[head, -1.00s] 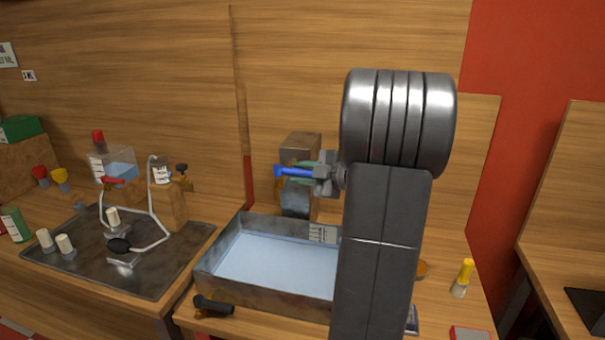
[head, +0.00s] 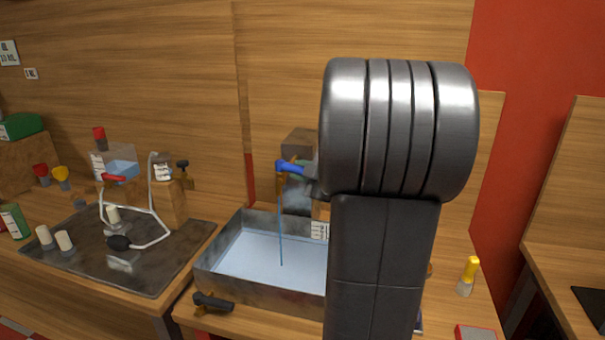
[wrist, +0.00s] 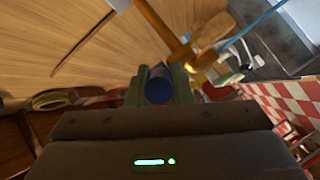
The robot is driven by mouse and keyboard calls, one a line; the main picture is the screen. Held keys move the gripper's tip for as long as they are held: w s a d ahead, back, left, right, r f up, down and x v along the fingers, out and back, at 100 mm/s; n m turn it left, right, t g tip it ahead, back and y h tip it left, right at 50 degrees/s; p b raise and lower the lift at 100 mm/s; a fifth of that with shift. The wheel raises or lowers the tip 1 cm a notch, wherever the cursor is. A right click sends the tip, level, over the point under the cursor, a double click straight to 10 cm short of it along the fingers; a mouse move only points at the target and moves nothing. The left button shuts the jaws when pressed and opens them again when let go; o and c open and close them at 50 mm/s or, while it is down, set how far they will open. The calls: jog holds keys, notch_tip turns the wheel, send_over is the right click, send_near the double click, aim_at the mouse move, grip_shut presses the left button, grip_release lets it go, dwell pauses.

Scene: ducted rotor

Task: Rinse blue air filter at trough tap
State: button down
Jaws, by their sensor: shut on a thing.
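My gripper (head: 306,174) is shut on a blue rounded part, which I take to be the blue air filter (head: 291,167). It is held above the trough (head: 255,291), in front of the back wall. In the wrist view the filter (wrist: 158,91) shows end-on between the greenish fingers. Brass-coloured tap parts (wrist: 183,47) are just beyond it, and also show in the head view (head: 279,184). A thin blue water stream (head: 281,230) falls into the trough. I cannot tell whether the stream wets the filter. My arm hides the trough's right end.
A brown-grey box (head: 298,141) stands behind the trough. A black-handled item (head: 213,302) lies at the trough's front left. A dark metal plate (head: 90,262) with a bent pipe is at left. A yellow-capped bottle (head: 469,270) stands at right.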

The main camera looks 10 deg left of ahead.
jog(key=c, duration=1.3)
grip_release()
jog(key=v, duration=1.4)
jog(key=shift+w+a+f, duration=0.1)
jog(key=shift+w+a, duration=0.05)
jog(key=x, duration=1.3)
jog(key=shift+w+a, duration=0.15)
jog(key=shift+a, duration=0.1)
